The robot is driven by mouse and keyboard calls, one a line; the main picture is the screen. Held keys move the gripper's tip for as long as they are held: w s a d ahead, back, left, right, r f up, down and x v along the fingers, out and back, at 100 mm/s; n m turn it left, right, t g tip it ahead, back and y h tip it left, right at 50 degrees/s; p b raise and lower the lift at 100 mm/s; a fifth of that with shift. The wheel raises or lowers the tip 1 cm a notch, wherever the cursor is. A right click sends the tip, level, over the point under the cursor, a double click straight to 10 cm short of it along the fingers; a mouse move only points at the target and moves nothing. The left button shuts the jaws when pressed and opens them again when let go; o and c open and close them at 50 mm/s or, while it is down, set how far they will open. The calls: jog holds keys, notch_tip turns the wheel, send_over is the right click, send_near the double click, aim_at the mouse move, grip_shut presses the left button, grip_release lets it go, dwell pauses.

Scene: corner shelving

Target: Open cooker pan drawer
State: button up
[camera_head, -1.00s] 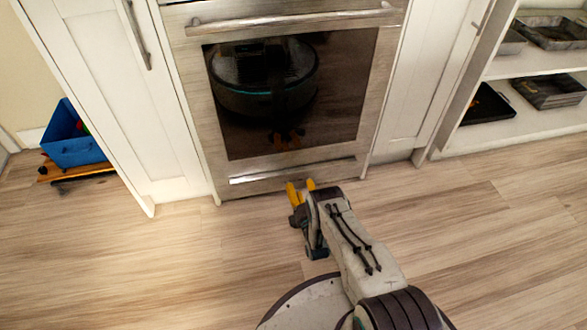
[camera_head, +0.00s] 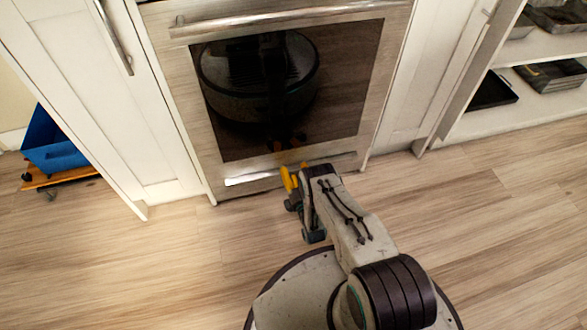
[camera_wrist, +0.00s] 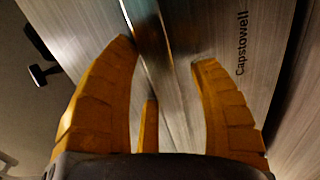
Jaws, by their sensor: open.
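The cooker (camera_head: 178,95) stands between white cabinets, with a dark glass oven door and a long top handle. Its pan drawer (camera_head: 222,193) is the low metal front under the door and looks closed. The drawer's bright bar handle (camera_head: 250,178) runs across its top. My gripper (camera_head: 289,175) has yellow fingers and is at the middle of the drawer handle. In the wrist view my gripper (camera_wrist: 165,60) is open, and the shiny handle (camera_wrist: 152,45) runs between the fingers' tips. I cannot tell whether they touch it. My arm hides part of the drawer's right side.
A blue bin (camera_head: 52,145) sits on a wooden wheeled board (camera_head: 60,178) at the left. Open shelves (camera_head: 470,118) with dark trays (camera_head: 493,92) are at the right. Wooden floor (camera_head: 130,265) is clear in front of the cabinets.

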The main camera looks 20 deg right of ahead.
jog(key=shift+s+f, duration=0.1)
jog(key=shift+f, duration=0.05)
grip_shut()
dwell(0.4)
